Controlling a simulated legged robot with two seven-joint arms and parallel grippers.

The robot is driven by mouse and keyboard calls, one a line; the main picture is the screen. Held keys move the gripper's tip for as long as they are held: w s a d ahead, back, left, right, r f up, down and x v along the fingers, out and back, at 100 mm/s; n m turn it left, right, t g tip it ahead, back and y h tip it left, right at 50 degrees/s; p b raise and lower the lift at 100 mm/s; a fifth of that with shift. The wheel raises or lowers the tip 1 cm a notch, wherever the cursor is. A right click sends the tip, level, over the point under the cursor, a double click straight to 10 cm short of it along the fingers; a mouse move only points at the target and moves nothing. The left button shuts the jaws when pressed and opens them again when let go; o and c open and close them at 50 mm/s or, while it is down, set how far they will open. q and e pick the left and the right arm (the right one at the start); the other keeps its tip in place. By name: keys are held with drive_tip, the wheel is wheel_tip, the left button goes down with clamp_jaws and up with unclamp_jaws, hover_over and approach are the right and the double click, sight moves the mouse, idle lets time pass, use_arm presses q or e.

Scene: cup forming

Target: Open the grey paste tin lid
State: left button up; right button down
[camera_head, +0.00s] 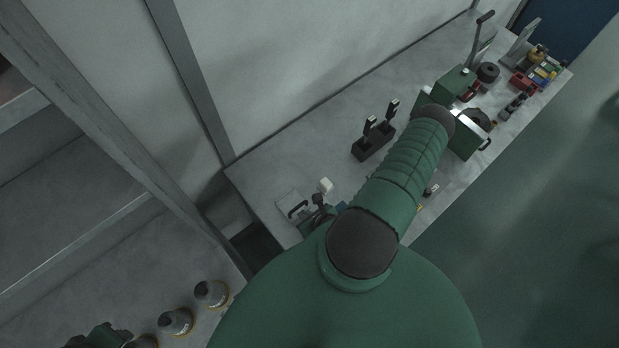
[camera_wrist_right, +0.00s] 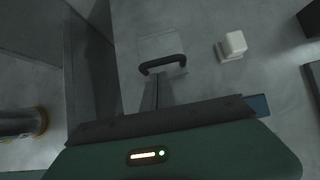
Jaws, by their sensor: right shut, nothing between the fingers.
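The grey lid (camera_head: 290,208) is a flat square plate with a black bar handle, at the near left end of the bench in the head view. In the right wrist view the lid (camera_wrist_right: 158,42) lies flat, its handle toward my fingers. No tin body is visible below it. My right gripper (camera_head: 319,199) is shut and empty, just right of the handle in the head view. In the right wrist view the closed fingers of my right gripper (camera_wrist_right: 158,78) point at the handle, close to it; whether they touch it I cannot tell. My left gripper is not identifiable.
A small white block (camera_head: 325,185) stands just beyond the lid. A dark holder (camera_head: 372,145) with two upright tools stands farther along. Several parts and a green machine (camera_head: 467,143) crowd the bench's far end. Several dark-topped flasks (camera_head: 211,292) stand on the lower left surface.

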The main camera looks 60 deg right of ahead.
sight(293, 203)
drive_tip(key=shift+p+x, duration=0.5)
drive_tip(key=shift+x, duration=0.25)
drive_tip(key=shift+w+f, duration=0.3)
drive_tip(key=shift+f, duration=0.05)
use_arm(q)
drive_tip(key=shift+a+f, duration=0.1)
drive_tip(key=shift+a, duration=0.1)
use_arm(e)
drive_tip(key=shift+a, duration=0.1)
drive_tip(key=shift+r, duration=0.1)
